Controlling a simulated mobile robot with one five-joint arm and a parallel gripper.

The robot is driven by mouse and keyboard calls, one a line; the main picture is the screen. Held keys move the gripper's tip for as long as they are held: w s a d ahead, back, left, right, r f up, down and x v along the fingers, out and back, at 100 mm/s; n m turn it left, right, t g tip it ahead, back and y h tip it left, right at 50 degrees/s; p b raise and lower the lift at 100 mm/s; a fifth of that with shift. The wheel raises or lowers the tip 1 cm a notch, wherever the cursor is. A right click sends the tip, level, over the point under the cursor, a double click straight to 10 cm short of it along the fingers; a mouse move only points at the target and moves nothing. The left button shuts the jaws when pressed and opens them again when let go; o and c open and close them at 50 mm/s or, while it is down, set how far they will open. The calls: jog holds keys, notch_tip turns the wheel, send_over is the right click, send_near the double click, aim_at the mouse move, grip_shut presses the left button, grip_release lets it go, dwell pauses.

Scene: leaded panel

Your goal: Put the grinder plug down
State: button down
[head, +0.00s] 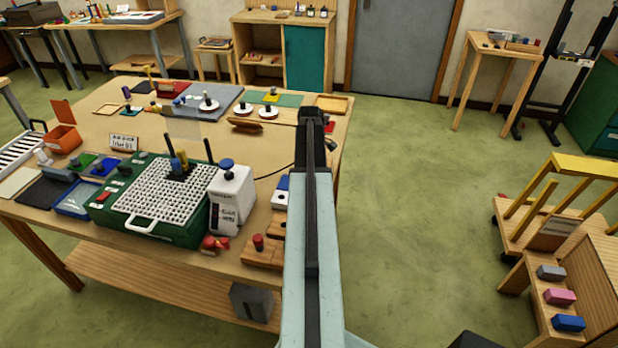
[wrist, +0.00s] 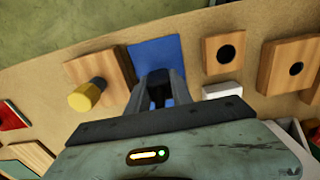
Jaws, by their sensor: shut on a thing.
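My gripper (wrist: 160,82) is shut, with a small dark thing between its fingers, mostly hidden by them; I take this to be the grinder plug. The fingers point at a blue square (wrist: 154,53) on the table; whether they touch it I cannot tell. In the head view my arm reaches over the table's right side and hides the fingertips. A thin black cord (head: 275,173) runs from beside the white grinder (head: 231,197) towards my arm.
Wooden blocks with dark holes (wrist: 223,52) lie right of the fingers, near a white block (wrist: 222,91). A yellow-topped peg (wrist: 88,95) stands to the left.

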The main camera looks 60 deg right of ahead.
jog(key=c, duration=1.1)
grip_release()
notch_tip(320, 180, up, 12)
jog(key=p, duration=1.2)
jog(key=shift+r, duration=0.1)
